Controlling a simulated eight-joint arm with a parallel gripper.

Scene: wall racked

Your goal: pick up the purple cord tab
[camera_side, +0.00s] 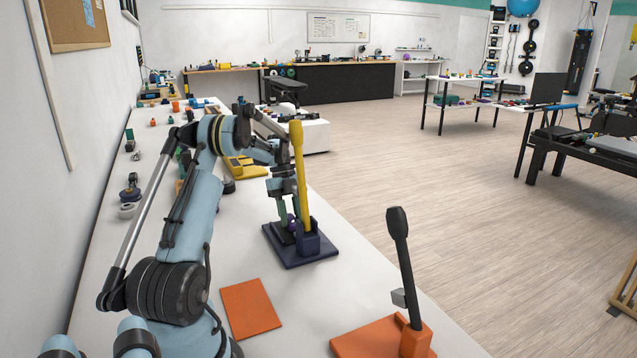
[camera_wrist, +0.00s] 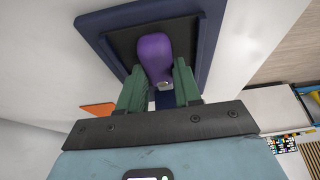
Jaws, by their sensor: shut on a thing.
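The purple cord tab (camera_wrist: 154,57) is a rounded purple piece in the wrist view. The green fingers of my gripper (camera_wrist: 158,88) are shut on its near end. In the side view the tab (camera_side: 292,223) is a small purple spot, mostly hidden, low over a dark navy base (camera_side: 300,258). My gripper (camera_side: 288,218) points down there, just left of a yellow upright bar (camera_side: 299,170) that stands in a navy block. I cannot tell whether the tab touches the base.
An orange plate (camera_side: 250,308) lies flat in front of the navy base. An orange base (camera_side: 375,340) with a black upright handle (camera_side: 402,260) stands at the front right. A yellow device (camera_side: 245,167) and several small items lie farther back along the white bench.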

